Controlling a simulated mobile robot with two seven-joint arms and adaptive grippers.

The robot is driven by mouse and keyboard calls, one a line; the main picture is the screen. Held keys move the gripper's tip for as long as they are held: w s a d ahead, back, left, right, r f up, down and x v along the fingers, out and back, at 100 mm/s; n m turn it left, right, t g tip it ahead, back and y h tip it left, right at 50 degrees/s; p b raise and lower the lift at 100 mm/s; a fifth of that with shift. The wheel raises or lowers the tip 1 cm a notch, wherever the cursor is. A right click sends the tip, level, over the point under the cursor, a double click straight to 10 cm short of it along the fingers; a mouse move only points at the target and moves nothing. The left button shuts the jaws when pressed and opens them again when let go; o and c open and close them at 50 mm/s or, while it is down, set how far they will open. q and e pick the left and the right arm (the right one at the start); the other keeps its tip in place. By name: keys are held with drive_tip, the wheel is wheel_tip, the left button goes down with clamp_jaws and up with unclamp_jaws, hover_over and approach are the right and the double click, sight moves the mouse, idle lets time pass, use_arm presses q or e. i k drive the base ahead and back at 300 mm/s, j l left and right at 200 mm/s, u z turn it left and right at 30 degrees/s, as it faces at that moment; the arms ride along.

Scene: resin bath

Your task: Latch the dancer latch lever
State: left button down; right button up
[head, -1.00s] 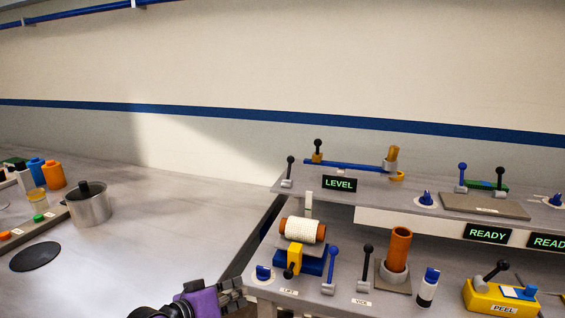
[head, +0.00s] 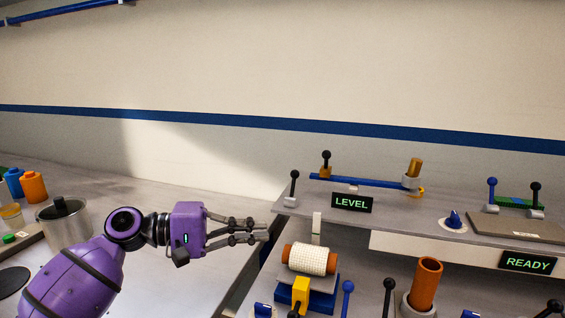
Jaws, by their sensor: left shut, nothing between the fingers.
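A black-knobbed lever (head: 293,188) stands nearly upright on a grey base left of the LEVEL display (head: 351,203). Another black-knobbed lever (head: 326,160) stands on an orange block at the bar's left end. No label shows which one is the dancer latch lever. My left gripper (head: 266,230) is shut and empty, pointing right, in front of and below the left lever, apart from it in the picture. My right gripper is not in view.
A white spool (head: 312,260) on a blue stand sits below the upper shelf. An orange tube (head: 426,283) and several levers stand on the lower bench. A steel pot (head: 83,221) stands partly behind my left arm.

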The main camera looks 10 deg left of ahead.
sight(294, 174)
drive_tip(key=i+j, duration=0.15)
drive_tip(key=i, duration=0.4)
drive_tip(key=i+j, duration=0.2)
drive_tip(key=i, duration=0.35)
